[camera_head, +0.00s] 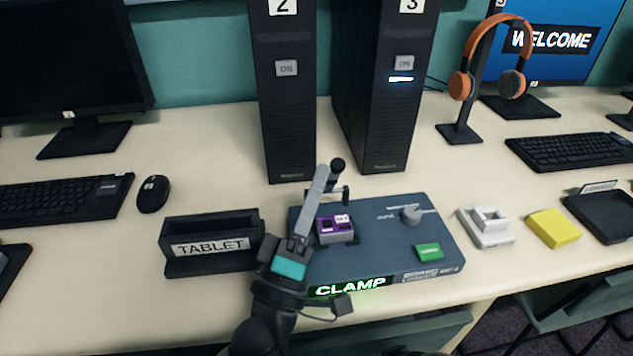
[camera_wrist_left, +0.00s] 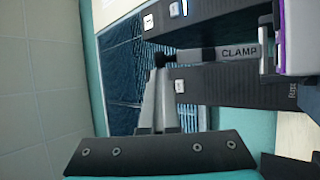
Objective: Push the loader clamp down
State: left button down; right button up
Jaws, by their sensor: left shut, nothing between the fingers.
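The loader (camera_head: 375,262) is a dark blue-grey box with a lit green CLAMP sign on its front. A purple board or cartridge (camera_head: 326,229) sits in its holder. The loader clamp (camera_head: 338,166) stands up behind it, its black knob on top; the arm is partly hidden by my gripper. In the left wrist view the grey clamp lever (camera_wrist_left: 222,54) carries the word CLAMP. My left gripper (camera_head: 322,170) is shut and empty, its fingertips close beside the knob; I cannot tell whether they touch. My right gripper is out of view.
Towers 2 (camera_head: 285,120) and 3 (camera_head: 375,120) stand close behind the loader. A TABLET holder (camera_head: 212,246) is to its left. A white block (camera_head: 487,236) and a yellow block (camera_head: 553,229) lie to its right. A headphone stand (camera_head: 460,130) is farther back.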

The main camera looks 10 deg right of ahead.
pick_arm(q)
jog(key=shift+s+d+f, duration=0.2)
jog(key=shift+s+f, duration=0.2)
jog(key=shift+f, duration=0.2)
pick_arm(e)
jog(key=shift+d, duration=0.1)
pick_arm(q)
jog(key=shift+s+f, duration=0.2)
jog(key=shift+s+a+f, duration=0.1)
jog(key=shift+s+f, duration=0.05)
jog(key=shift+f, duration=0.05)
jog(key=shift+s+f, duration=0.15)
jog(key=shift+f, duration=0.05)
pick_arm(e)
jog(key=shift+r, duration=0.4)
pick_arm(q)
jog(key=shift+s+f+b, duration=0.25)
jog(key=shift+f+b, duration=0.1)
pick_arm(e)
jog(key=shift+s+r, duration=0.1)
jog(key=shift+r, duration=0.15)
pick_arm(q)
jog(key=shift+s+f, duration=0.1)
jog(key=shift+f, duration=0.1)
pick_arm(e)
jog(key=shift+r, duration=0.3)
pick_arm(q)
jog(key=shift+s+f, duration=0.15)
